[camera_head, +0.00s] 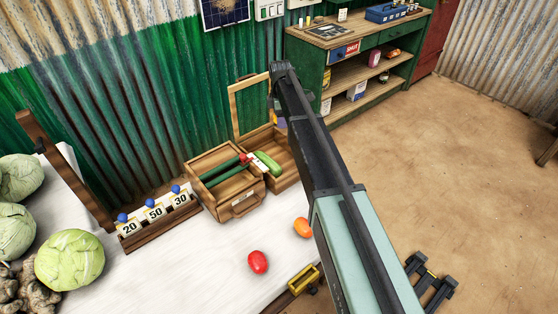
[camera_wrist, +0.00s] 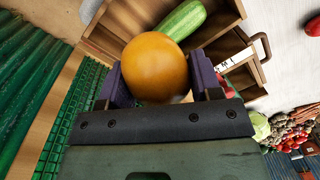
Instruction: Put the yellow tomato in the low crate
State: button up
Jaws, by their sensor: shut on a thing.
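My gripper (camera_wrist: 155,85) is shut on the yellow tomato (camera_wrist: 156,66), a round orange-yellow fruit held between two purple fingers in the wrist view. In the head view my arm hides most of the gripper and the tomato; only a bit of purple finger shows. Beneath the tomato in the wrist view is an open wooden crate (camera_wrist: 101,42) with a green zucchini (camera_wrist: 183,19) in it. It also shows in the head view (camera_head: 284,172), with a raised wooden frame at its back. The tomato appears to be above the crate; its exact height cannot be told.
A wooden box with a drawer (camera_head: 240,203) stands beside the crate. A red tomato (camera_head: 258,262) and an orange one (camera_head: 302,227) lie on the white table (camera_head: 190,270). Price cards (camera_head: 154,211) and cabbages (camera_head: 69,260) are at left. A green shelf (camera_head: 365,75) stands behind.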

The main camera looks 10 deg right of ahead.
aim_at(282, 160)
jog(key=shift+w+d+n, duration=0.2)
jog(key=shift+w+n, duration=0.5)
jog(key=shift+n, duration=0.7)
jog(key=shift+s+n, duration=0.15)
jog(key=shift+n, duration=0.45)
notch_tip(282, 160, down, 20)
jog(key=b, duration=2)
jog(key=shift+f, duration=0.25)
jog(key=shift+r, duration=0.25)
jog(key=shift+f, duration=0.1)
jog(key=o, duration=0.5)
jog(key=shift+f, duration=0.1)
jog(key=o, duration=0.5)
jog(key=shift+c, duration=0.2)
